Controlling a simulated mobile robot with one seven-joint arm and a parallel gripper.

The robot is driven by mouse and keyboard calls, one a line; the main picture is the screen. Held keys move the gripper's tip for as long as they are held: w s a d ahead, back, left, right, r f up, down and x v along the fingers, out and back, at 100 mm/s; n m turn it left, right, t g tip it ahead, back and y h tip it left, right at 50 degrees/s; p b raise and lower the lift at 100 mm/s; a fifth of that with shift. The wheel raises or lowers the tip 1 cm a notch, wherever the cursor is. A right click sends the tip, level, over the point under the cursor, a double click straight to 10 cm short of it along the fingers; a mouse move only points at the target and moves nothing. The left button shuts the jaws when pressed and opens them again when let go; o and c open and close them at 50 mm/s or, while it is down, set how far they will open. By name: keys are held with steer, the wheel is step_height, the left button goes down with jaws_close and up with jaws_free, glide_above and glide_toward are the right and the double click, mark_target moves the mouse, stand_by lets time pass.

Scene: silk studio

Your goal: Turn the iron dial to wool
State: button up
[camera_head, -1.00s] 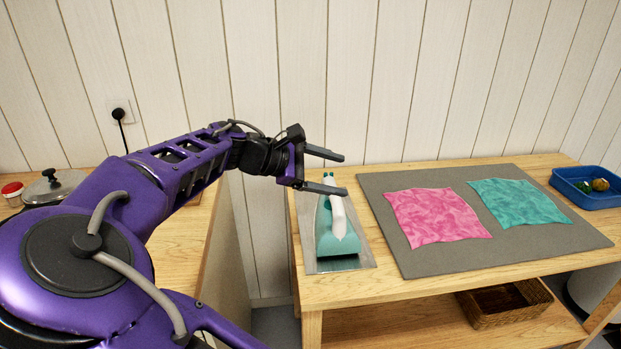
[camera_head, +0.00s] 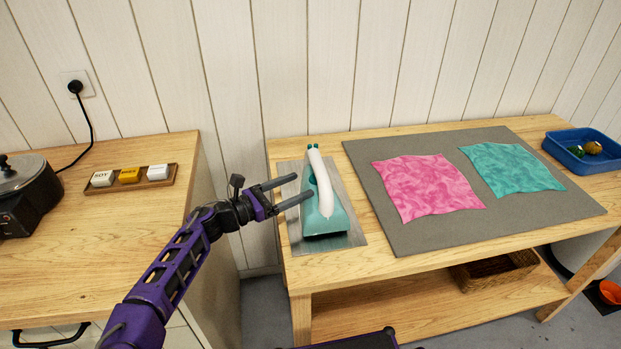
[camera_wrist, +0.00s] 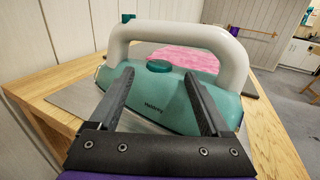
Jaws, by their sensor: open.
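The iron (camera_head: 324,205) has a teal body and a white handle, and stands on a grey metal plate (camera_head: 349,240) at the left end of the table. In the wrist view the iron (camera_wrist: 170,105) fills the middle, with its white handle arching over a round teal dial (camera_wrist: 159,66). My gripper (camera_head: 302,188) is open beside the iron's left side, its fingers pointing at it. In the wrist view the open fingers (camera_wrist: 160,85) reach toward the body below the dial, with nothing between them but the view of the iron. The dial's setting marks cannot be read.
A grey mat (camera_head: 400,232) with pink cloth (camera_head: 427,187) and teal cloth (camera_head: 511,167) lies right of the iron. A blue tray (camera_head: 577,163) stands at the far right. A left counter (camera_head: 90,225) holds a small block tray (camera_head: 130,178) and a dark pot (camera_head: 25,195).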

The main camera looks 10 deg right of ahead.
mark_target(310, 181)
steer(key=x, duration=0.5)
jaws_close()
stand_by(0.4)
steer(key=shift+w, duration=0.1)
